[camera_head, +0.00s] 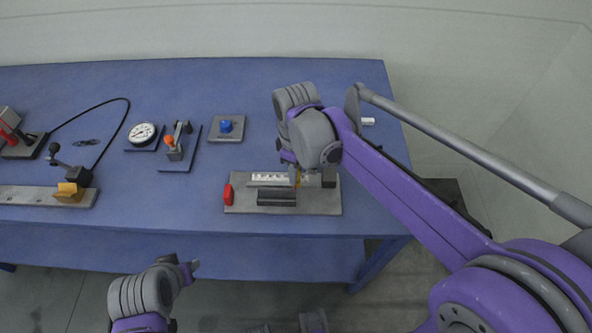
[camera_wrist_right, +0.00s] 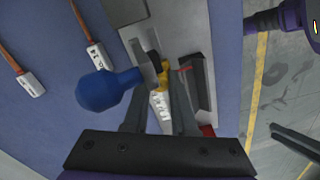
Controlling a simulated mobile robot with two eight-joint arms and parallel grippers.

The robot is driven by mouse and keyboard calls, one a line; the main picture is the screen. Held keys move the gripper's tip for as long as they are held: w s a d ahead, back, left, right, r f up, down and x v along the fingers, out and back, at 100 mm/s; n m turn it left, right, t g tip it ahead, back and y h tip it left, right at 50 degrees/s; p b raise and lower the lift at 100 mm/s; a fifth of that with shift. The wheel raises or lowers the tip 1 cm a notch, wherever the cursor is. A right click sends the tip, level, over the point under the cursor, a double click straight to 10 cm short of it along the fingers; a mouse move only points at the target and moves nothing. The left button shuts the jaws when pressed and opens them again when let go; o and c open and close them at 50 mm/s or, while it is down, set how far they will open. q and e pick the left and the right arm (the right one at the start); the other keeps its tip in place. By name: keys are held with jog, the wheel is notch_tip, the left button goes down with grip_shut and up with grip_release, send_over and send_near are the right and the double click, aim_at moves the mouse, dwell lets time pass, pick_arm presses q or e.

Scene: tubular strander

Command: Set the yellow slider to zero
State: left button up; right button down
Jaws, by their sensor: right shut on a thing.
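A grey slider fixture (camera_head: 325,207) lies near the front edge of the blue table, with a white scale (camera_head: 268,178) along it. The yellow slider (camera_head: 298,181) shows only as a small patch under my right gripper (camera_head: 296,182), toward the fixture's right part. In the right wrist view, the yellow slider (camera_wrist_right: 160,100) sits between the two fingers of my right gripper (camera_wrist_right: 160,104), which is shut on it beside the white scale (camera_wrist_right: 163,120). The exact scale reading is unreadable. My left gripper (camera_head: 190,268) is off the table's front edge; its jaw opening is unclear.
The fixture has a red part (camera_head: 228,194) at its left and a dark block (camera_head: 276,197) in front. A blue knob (camera_wrist_right: 105,90) is close to the right fingers. A blue button (camera_head: 225,126), orange-tipped lever (camera_head: 172,146) and dial (camera_head: 143,134) stand behind and left.

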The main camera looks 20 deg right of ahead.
dwell(0.3)
send_over(254, 184)
dwell(0.5)
jog(key=c, duration=0.7)
grip_release()
jog(key=shift+a, duration=0.15)
jog(key=shift+r, duration=0.1)
notch_tip(254, 184, up, 11)
jog(key=shift+f+p, duration=0.15)
jog(key=shift+p, duration=0.2)
